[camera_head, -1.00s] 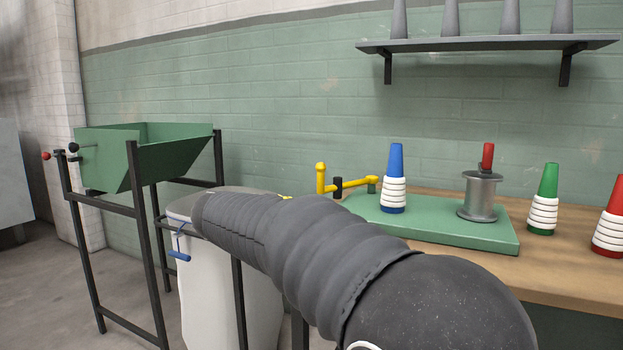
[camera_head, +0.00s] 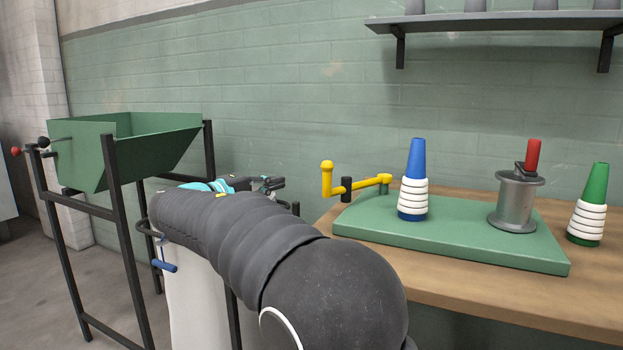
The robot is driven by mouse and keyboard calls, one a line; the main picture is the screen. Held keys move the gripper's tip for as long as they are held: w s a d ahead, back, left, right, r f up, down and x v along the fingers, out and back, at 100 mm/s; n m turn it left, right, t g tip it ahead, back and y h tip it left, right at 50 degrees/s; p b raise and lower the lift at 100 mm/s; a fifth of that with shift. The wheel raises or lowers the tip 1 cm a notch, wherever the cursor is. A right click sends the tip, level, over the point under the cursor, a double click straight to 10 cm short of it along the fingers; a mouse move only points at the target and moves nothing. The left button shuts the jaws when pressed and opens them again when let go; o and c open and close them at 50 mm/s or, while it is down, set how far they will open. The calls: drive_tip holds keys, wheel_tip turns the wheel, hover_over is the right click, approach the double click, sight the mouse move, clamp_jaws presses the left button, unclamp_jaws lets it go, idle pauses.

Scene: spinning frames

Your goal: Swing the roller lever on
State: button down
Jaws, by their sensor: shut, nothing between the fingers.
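The yellow roller lever (camera_head: 364,184) is at the back left of the green base plate (camera_head: 470,243) on the wooden bench. Its arm lies roughly level, with an upright yellow knob at its left end and a black collar partway along. My gripper (camera_head: 274,183) shows small and dark beyond my sleeved arm, to the left of the lever's knob and apart from it. Its fingers are shut and empty. Part of my wrist is hidden behind the arm.
A blue cone with white rings (camera_head: 414,185) and a grey spool with a red handle (camera_head: 516,203) stand on the plate. A green cone (camera_head: 588,208) is at right. A green hopper (camera_head: 130,145) stands at left. A shelf (camera_head: 500,22) hangs above.

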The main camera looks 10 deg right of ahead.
drive_tip(key=w+d, duration=0.1)
drive_tip(key=d, duration=0.8)
drive_tip(key=shift+w+d+p, duration=0.2)
drive_tip(key=shift+w+p, duration=0.15)
idle(0.3)
